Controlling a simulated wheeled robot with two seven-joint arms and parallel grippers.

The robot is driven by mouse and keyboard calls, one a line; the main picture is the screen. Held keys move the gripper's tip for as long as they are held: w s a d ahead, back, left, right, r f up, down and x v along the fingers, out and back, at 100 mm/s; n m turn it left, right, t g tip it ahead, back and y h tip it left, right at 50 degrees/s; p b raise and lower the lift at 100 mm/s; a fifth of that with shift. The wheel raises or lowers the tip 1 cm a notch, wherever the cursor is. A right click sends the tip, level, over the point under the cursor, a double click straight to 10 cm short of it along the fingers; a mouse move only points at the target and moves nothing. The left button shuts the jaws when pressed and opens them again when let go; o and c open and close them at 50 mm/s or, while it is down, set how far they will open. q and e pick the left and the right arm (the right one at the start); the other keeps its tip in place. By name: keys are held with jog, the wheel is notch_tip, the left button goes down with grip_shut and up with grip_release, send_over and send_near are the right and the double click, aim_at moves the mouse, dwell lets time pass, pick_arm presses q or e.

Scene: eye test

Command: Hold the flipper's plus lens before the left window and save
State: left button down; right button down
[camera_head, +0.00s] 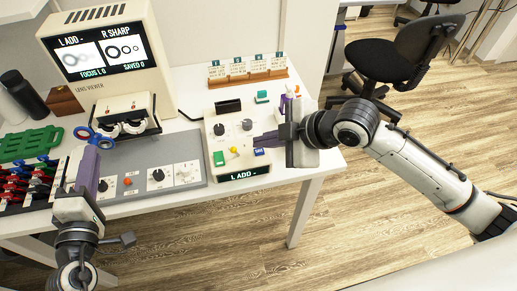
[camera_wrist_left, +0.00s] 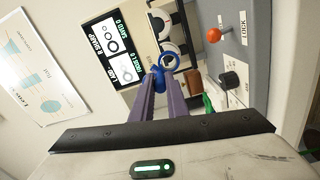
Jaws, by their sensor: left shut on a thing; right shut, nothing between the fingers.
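My left gripper (camera_head: 92,150) is shut on the flipper (camera_head: 103,143), a small frame with blue and some red rings. In the left wrist view a blue ring of the flipper (camera_wrist_left: 168,61) stands beyond the fingertips, close to the lower of two round windows. In the head view the flipper is just left of the left window (camera_head: 109,129); I cannot tell whether a ring lines up with it. The viewer screen (camera_head: 104,56) reads L ADD -, R SHARP, FOCUS L 0, SAVED 0. My right gripper (camera_head: 262,141) is shut and empty above the control box, near a blue button (camera_head: 259,152).
A grey panel (camera_head: 140,160) with knobs lies between the arms. A wooden card rack (camera_head: 248,78) stands behind; a green tray (camera_head: 30,145) is at left.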

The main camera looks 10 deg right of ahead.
aim_at(264, 153)
jog(key=shift+f, duration=0.35)
jog(key=shift+f, duration=0.4)
dwell(0.7)
jog(key=shift+r, duration=0.8)
jog(key=shift+r, duration=0.15)
jog(key=shift+r, duration=2.4)
jog(key=shift+d, duration=0.1)
jog(key=v, duration=1.2)
